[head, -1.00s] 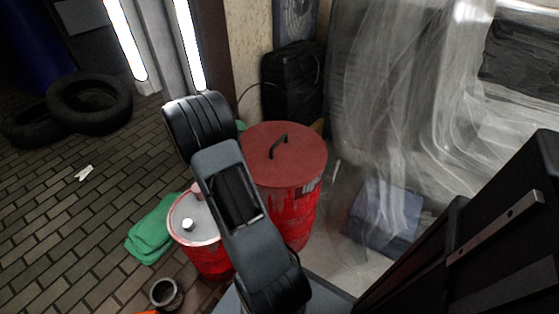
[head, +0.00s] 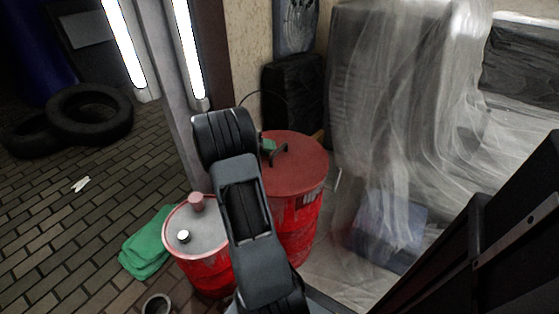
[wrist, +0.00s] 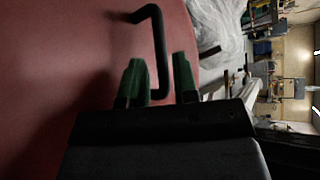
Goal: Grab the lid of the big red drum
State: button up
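The big red drum (head: 298,222) stands right of my arm in the head view, its flat red lid (head: 300,160) on top. The lid has a dark bar handle (head: 281,152), whose left part is close to my gripper (head: 268,147). In the wrist view the black bent handle (wrist: 158,40) rises over the red lid (wrist: 60,70). My gripper's green fingers (wrist: 159,72) are apart, with part of the handle showing between them. I see gaps beside the handle, and I cannot tell whether either finger touches it. My arm hides the drum's left side.
A smaller red drum (head: 205,262) with a grey top stands left of my arm. A green cloth (head: 148,245) and tires (head: 90,114) lie on the brick floor. A black case (head: 292,95) stands behind the big drum. Sheer plastic sheeting (head: 395,110) hangs to the right.

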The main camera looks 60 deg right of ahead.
aim_at(278, 150)
jog(key=b+x, duration=0.1)
jog(key=x, duration=0.3)
jog(key=shift+s+a+f, duration=0.1)
grip_shut()
dwell(0.3)
